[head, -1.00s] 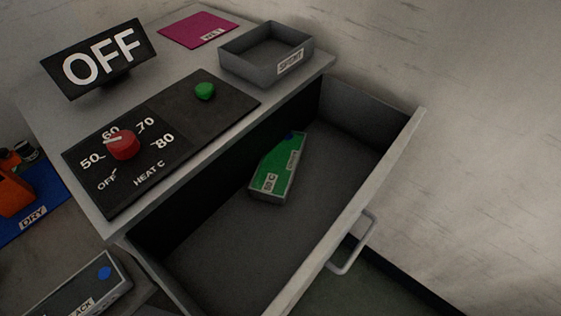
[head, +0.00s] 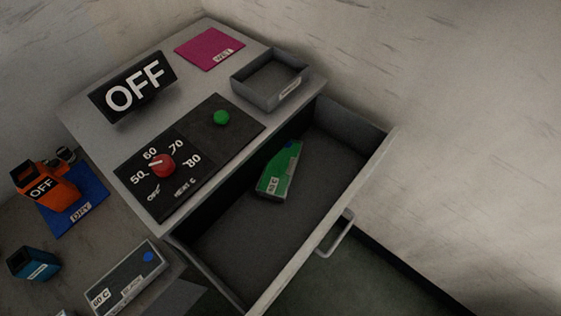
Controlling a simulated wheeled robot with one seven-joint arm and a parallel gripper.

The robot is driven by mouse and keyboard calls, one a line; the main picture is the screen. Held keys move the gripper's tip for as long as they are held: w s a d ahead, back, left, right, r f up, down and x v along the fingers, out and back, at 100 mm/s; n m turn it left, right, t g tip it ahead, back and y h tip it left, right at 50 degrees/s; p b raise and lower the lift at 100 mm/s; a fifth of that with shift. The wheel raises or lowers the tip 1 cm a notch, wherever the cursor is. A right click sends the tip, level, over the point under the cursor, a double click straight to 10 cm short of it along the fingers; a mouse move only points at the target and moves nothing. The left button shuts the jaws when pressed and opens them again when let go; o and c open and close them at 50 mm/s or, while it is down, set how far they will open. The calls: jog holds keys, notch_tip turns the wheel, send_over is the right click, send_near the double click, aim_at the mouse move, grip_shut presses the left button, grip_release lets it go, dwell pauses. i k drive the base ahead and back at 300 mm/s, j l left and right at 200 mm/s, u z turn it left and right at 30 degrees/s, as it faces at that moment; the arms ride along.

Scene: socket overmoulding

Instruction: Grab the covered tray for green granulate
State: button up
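A green-topped covered tray (head: 279,171) with grey sides, white labels and a small blue spot at its far end lies in the open drawer (head: 241,236). It sits towards the drawer's back wall, with clear drawer floor in front and to its left. The label text is too small to read fully. My gripper is not in view.
The drawer sticks out from a cabinet bearing an OFF sign (head: 133,88), a red heat dial (head: 162,165), a green button (head: 221,118), an empty grey tray (head: 243,86) and a pink mat (head: 209,48). A grey box (head: 128,278) with a blue spot stands at lower left.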

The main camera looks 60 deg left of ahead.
aim_at(275, 182)
jog(key=k+j+u, duration=0.1)
jog(key=u, duration=0.3)
jog(key=j+u, duration=0.15)
jog(key=u, duration=0.2)
jog(key=k+j+u, duration=0.1)
jog(key=u, duration=0.3)
